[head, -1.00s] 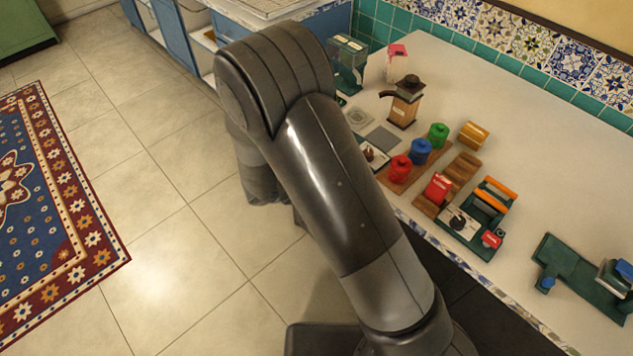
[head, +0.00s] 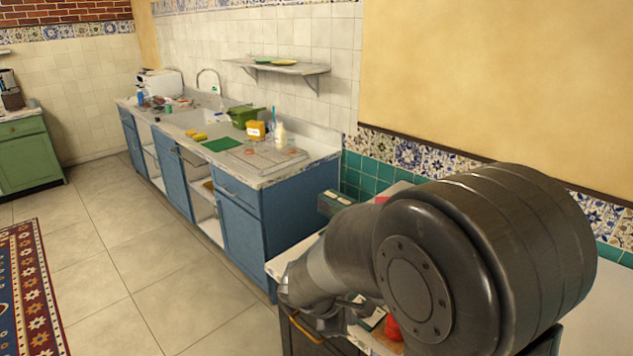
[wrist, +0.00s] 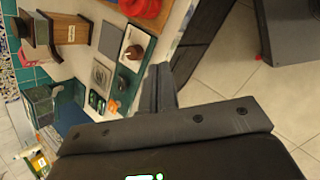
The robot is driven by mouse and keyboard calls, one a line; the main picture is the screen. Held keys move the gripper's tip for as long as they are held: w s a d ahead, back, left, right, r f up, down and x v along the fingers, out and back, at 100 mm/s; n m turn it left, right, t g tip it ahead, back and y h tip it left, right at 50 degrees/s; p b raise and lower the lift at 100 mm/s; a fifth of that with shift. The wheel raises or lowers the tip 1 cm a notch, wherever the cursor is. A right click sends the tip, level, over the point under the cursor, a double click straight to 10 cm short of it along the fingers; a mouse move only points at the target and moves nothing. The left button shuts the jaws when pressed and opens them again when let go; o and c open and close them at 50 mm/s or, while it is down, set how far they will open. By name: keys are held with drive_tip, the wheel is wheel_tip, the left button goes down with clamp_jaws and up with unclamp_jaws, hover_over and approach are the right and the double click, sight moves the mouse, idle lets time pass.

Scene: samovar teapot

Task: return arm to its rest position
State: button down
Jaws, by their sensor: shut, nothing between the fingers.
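My arm (head: 480,260) is folded up in the right of the head view and covers much of the near counter. My gripper (wrist: 165,88) shows as dark fingers in the middle of the wrist view. The fingers are together with nothing between them, beside the counter edge. In the head view I cannot make out the fingertips.
Open floor (wrist: 240,75) lies right. In the head view, blue cabinets (head: 240,225) stand behind.

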drive_tip(key=s+d+r+m+t+y, duration=0.1)
drive_tip(key=s+d+r+m, duration=0.3)
drive_tip(key=s+r+m, duration=0.4)
drive_tip(key=s+d+r+m+y, duration=0.4)
drive_tip(key=s+r+m, duration=0.4)
drive_tip(key=s+r, duration=0.1)
drive_tip(key=shift+s+t+y, duration=0.3)
drive_tip(key=shift+s+t, duration=0.1)
drive_tip(key=shift+s, duration=0.2)
drive_tip(key=shift+r, duration=0.1)
